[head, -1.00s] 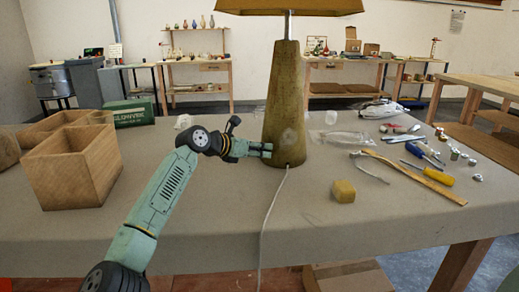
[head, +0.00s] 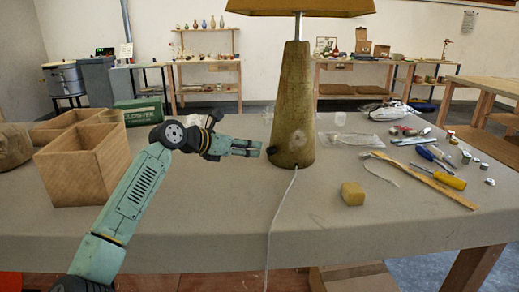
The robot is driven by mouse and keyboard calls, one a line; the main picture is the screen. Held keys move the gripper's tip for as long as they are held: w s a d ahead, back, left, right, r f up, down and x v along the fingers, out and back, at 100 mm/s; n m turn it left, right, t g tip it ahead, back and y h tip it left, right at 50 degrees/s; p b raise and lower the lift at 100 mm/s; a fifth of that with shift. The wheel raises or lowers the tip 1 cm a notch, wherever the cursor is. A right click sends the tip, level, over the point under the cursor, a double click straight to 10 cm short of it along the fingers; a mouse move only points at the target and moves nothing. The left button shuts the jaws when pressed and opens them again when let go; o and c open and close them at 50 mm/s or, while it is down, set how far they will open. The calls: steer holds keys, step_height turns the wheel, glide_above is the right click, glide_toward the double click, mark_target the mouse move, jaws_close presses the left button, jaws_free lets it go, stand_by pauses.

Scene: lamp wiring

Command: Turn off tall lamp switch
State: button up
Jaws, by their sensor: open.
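The tall lamp (head: 294,105) stands upright on the table, with a tapered brown-yellow base and a tan shade (head: 300,7) cut off by the top edge. A small dark knob (head: 271,150), which looks like the switch, sits low on the left side of its base. A thin pale cord (head: 281,205) runs from the base down over the table's front edge. My gripper (head: 259,148) points right, with its fingertips just left of the knob. It is open, with a narrow gap between the fingers, and holds nothing. I cannot tell whether the fingertips touch the knob.
Wooden boxes (head: 70,178) and a green case (head: 140,111) stand at the left. A yellow block (head: 352,193) lies right of the cord. The table (head: 190,225) is clear in front.

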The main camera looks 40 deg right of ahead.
steer(key=v, duration=0.2)
steer(key=shift+a+r, duration=0.2)
steer(key=shift+a, duration=0.15)
